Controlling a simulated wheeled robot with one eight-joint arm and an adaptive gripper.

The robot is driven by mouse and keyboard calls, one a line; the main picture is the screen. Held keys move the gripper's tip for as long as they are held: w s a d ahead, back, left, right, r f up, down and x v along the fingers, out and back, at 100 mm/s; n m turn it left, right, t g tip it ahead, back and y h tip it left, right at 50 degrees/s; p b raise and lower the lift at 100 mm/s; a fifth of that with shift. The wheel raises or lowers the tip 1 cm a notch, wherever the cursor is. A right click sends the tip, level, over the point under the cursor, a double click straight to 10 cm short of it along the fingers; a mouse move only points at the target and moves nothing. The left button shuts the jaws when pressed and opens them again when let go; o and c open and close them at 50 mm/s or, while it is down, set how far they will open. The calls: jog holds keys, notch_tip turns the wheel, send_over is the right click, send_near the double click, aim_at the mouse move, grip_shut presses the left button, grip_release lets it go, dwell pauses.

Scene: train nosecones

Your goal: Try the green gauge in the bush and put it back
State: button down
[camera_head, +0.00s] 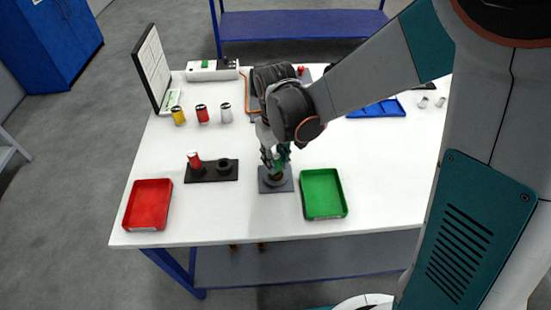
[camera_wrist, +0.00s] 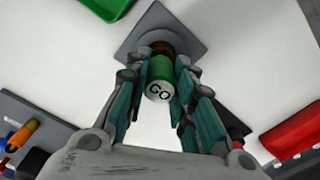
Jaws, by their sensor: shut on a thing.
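My gripper (camera_head: 275,158) is shut on the green gauge (camera_wrist: 160,72), whose end marked "Go" faces the wrist camera. The gauge also shows as a small green patch between the fingers in the head view (camera_head: 277,160). The brown bush (camera_head: 275,178) stands on a grey square plate (camera_head: 275,187) directly under the gripper. In the wrist view the far end of the gauge lines up with the bush (camera_wrist: 160,47); I cannot tell how far it is inside. The black holder (camera_head: 210,176) to the left carries a red gauge (camera_head: 194,160) and an empty round socket (camera_head: 224,166).
A green tray (camera_head: 323,193) lies close right of the plate and a red tray (camera_head: 148,205) at the front left. Yellow, red and silver cylinders (camera_head: 202,114) stand behind the holder. A tilted board (camera_head: 151,66) stands at the back left. A blue tray (camera_head: 377,109) is at the right.

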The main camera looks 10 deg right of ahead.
jog(key=shift+f+b, duration=0.4)
jog(key=shift+f, duration=0.05)
dwell(0.5)
jog(key=shift+r, duration=0.1)
dwell(0.9)
jog(key=shift+r+p, duration=2.7)
jog(key=shift+r, duration=1)
